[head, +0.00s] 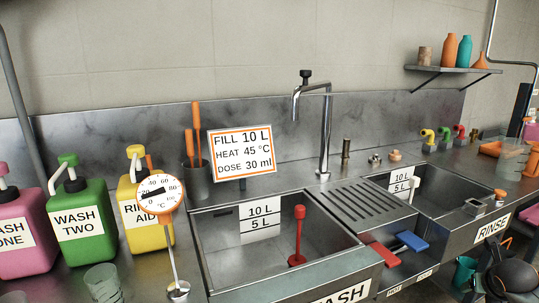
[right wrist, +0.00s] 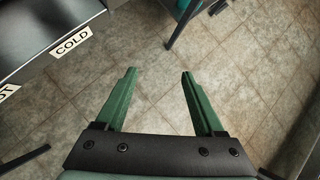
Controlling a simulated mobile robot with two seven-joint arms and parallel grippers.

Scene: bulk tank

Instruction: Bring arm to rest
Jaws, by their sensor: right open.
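My right gripper (right wrist: 158,72) shows in the right wrist view. Its two green fingers are wide apart with nothing between them. It hangs over bare tiled floor (right wrist: 150,50), apart from the counter edge with the COLD label (right wrist: 71,43) at upper left. My left gripper is in neither view.
The steel counter holds the wash sink (head: 225,240) with a red plunger-like tool (head: 299,235), a tap (head: 325,130), bottles such as the green one (head: 82,220), and a dial thermometer (head: 160,195).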

